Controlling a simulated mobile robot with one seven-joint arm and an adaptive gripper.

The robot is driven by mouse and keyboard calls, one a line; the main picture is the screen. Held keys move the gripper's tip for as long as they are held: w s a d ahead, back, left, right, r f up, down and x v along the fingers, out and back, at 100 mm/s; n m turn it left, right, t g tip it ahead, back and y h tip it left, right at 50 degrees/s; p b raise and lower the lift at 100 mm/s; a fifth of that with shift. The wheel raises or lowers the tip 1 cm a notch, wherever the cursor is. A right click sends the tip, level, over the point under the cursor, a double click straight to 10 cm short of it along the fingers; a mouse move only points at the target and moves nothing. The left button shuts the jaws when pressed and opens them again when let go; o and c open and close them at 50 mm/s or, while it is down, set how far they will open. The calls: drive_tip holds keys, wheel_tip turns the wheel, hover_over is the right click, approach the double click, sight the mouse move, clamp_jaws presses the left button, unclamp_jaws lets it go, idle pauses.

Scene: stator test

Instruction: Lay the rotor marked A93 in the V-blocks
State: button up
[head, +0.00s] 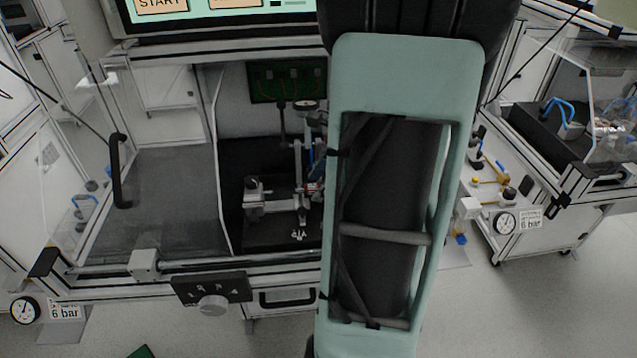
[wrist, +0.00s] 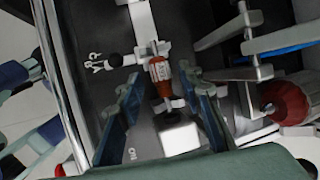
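In the wrist view, my gripper (wrist: 163,80) has its two blue-green fingers spread apart. Between and just beyond the fingertips is a red-orange cylindrical part (wrist: 161,82) with a white label, probably a rotor. Its marking is too small to read, so I cannot tell if it is A93. Gaps show between it and both fingers. A pale metal fixture (wrist: 141,22) lies close to its far end; the V-blocks cannot be made out clearly. In the head view the pale fixture (head: 270,202) stands on the dark cell floor. My arm hides the gripper there.
A dark red round part (wrist: 286,102) is at the right of the wrist view, near pale bars. In the head view, the cell has a left clear door with a black handle (head: 120,172), a front knob panel (head: 211,291) and a screen above. A gauge (head: 504,222) stands right.

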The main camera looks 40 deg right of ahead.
drive_tip(key=v, duration=1.1)
drive_tip(key=shift+s+d+r, duration=0.1)
drive_tip(key=shift+s+d, duration=0.05)
drive_tip(key=shift+d, duration=0.05)
